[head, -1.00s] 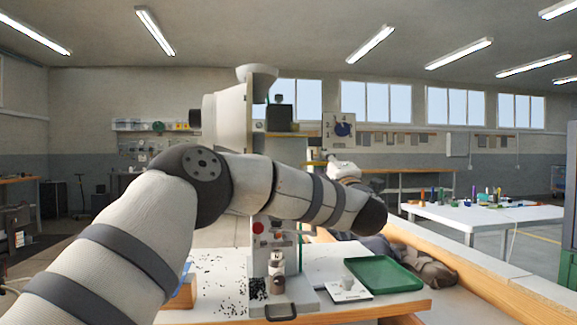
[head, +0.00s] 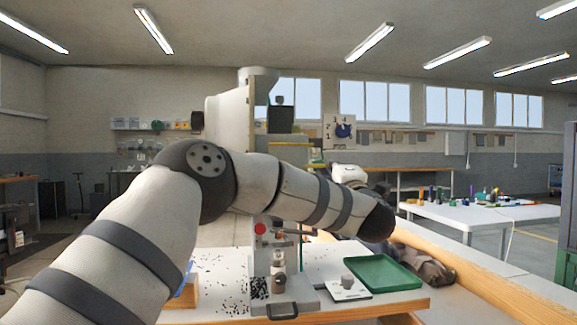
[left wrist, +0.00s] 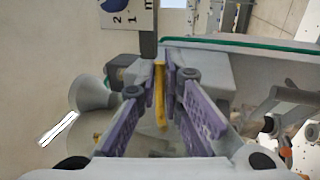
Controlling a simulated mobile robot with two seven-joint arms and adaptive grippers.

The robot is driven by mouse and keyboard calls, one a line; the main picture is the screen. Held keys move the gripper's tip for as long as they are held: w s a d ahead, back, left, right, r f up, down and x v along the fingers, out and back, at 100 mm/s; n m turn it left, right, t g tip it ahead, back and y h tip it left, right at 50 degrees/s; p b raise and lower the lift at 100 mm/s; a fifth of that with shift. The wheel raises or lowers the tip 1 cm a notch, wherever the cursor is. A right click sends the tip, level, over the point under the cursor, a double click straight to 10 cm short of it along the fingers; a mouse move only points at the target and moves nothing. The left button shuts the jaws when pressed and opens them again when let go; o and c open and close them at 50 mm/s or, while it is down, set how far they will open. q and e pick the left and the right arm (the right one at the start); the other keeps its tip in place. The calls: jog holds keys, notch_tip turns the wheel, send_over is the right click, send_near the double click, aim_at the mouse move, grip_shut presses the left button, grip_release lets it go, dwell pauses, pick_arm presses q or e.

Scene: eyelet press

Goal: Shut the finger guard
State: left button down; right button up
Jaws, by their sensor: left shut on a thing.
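The eyelet press (head: 233,120) stands upright at the bench's middle, with a red button (head: 260,229) on its front. My left arm crosses in front of it and hides much of its middle. In the left wrist view my left gripper (left wrist: 165,70) has its purple fingers closed on a narrow yellow bar (left wrist: 160,98). I cannot tell for sure whether this bar belongs to the finger guard; the guard's outline is not clear in either view. In the head view the left fingertips are hidden behind my own arm. My right gripper is not in view.
A white table (head: 480,212) stands farther right.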

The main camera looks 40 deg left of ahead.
pick_arm(q)
jog(key=shift+v, duration=0.8)
jog(key=shift+s+d+f, duration=0.5)
jog(key=shift+d+f, duration=0.05)
jog(key=shift+s+d+f, duration=0.4)
jog(key=shift+d+f, duration=0.05)
jog(key=shift+f, duration=0.25)
